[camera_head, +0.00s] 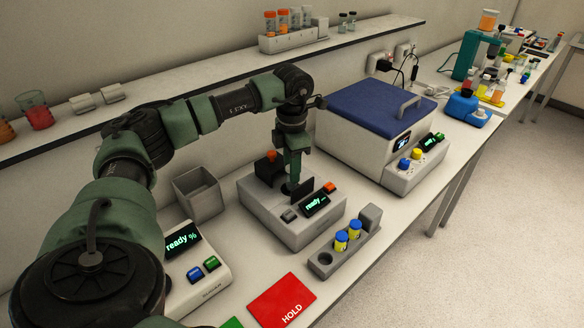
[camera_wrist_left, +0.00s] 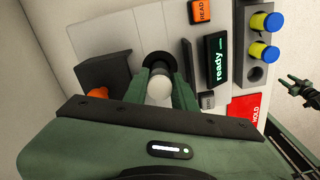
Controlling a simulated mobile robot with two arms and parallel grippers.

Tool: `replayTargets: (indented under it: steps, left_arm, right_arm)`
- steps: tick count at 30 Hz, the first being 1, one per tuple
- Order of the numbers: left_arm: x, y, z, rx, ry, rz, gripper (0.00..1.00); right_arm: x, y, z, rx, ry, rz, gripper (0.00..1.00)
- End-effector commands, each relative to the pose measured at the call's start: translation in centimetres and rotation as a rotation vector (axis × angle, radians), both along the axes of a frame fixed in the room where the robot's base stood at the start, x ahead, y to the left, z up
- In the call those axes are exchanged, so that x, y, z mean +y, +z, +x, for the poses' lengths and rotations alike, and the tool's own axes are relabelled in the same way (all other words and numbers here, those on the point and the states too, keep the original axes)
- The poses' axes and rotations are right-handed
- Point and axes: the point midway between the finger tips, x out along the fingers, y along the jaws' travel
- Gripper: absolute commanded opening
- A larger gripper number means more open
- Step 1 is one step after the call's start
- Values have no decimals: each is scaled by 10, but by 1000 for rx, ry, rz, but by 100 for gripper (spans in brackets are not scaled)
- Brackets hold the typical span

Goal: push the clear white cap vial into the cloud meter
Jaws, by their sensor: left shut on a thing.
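The cloud meter (camera_head: 290,225) is a pale grey box with a lit "ready" display and an orange button, in the middle of the bench. My left gripper (camera_head: 295,185) points down over its top. In the left wrist view the gripper (camera_wrist_left: 160,88) is shut on the white cap vial (camera_wrist_left: 159,92); only the round white cap shows, between the fingers. The dark round well (camera_wrist_left: 159,62) of the meter lies right at the fingertips. The vial's body is hidden, so I cannot tell how deep it sits. My right gripper (camera_wrist_left: 296,88) shows small and dark at the right edge.
A grey rack (camera_head: 325,259) with two blue-capped yellow vials stands in front of the meter. A red HOLD card (camera_head: 282,301) lies near the bench edge. An empty grey bin (camera_head: 198,195) is left of the meter; a blue-lidded machine (camera_head: 376,108) is right.

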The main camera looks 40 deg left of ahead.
Motion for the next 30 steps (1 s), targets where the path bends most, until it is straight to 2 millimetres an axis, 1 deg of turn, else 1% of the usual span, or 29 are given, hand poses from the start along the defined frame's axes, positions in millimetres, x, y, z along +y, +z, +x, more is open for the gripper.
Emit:
replayTargets:
  steps: [30]
  left_arm:
    - [0,-22,0,0,0,0,0]
  right_arm:
    - [3,-14,3,-4,1,3,44]
